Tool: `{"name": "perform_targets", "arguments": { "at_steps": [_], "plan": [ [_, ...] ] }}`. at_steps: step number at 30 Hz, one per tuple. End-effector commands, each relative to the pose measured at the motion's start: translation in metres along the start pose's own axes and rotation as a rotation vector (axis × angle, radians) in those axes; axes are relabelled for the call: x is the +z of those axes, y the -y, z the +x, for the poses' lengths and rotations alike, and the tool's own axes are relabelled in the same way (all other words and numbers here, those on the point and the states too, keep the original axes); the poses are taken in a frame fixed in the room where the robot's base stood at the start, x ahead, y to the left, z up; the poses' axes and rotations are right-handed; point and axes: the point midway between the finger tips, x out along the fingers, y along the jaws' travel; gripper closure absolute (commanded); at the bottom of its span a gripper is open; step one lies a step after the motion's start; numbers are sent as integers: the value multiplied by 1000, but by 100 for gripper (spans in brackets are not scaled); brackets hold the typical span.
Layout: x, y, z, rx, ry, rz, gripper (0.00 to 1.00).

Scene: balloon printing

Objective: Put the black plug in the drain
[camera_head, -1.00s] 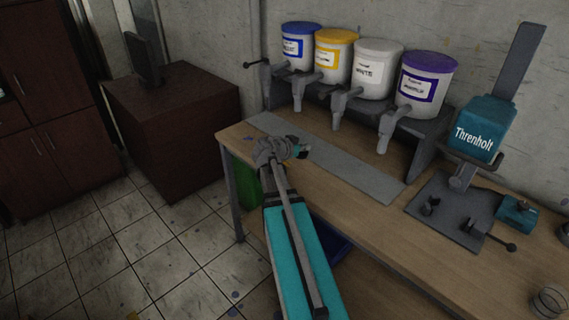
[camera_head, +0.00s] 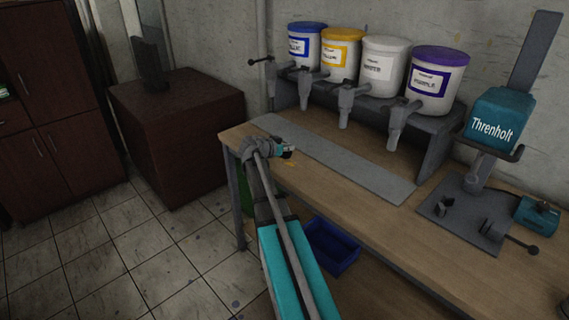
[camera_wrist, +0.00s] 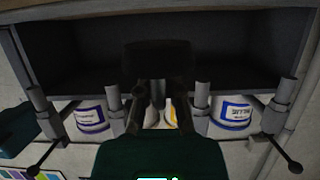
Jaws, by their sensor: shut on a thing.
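My gripper (camera_head: 285,150) is over the left end of the wooden table, near the grey strip. In the wrist view my gripper (camera_wrist: 158,92) is shut on a dark, blocky thing (camera_wrist: 158,58), which I take to be the black plug. Only its dark outline shows, and its underside is hidden. In the head view a small dark patch shows at the gripper's tip, too small to make out. I cannot make out a drain in either view.
Four paint dispensers stand on a grey rack (camera_head: 432,150) behind the long grey strip (camera_head: 345,165). A teal Threnholt machine (camera_head: 497,125) is at the right. A blue crate (camera_head: 332,248) lies below the table (camera_head: 390,235). A brown cabinet (camera_head: 180,135) stands left, with open tiled floor before it.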

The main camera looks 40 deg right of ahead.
Motion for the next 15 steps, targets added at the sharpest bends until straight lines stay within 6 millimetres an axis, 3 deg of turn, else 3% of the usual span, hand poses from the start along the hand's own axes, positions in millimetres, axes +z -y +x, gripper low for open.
{"name": "perform_targets", "arguments": {
  "at_steps": [3, 15],
  "plan": [
    [8, 6, 4, 0, 0, 0, 100],
    [8, 7, 5, 1, 0, 0, 100]
  ]
}}
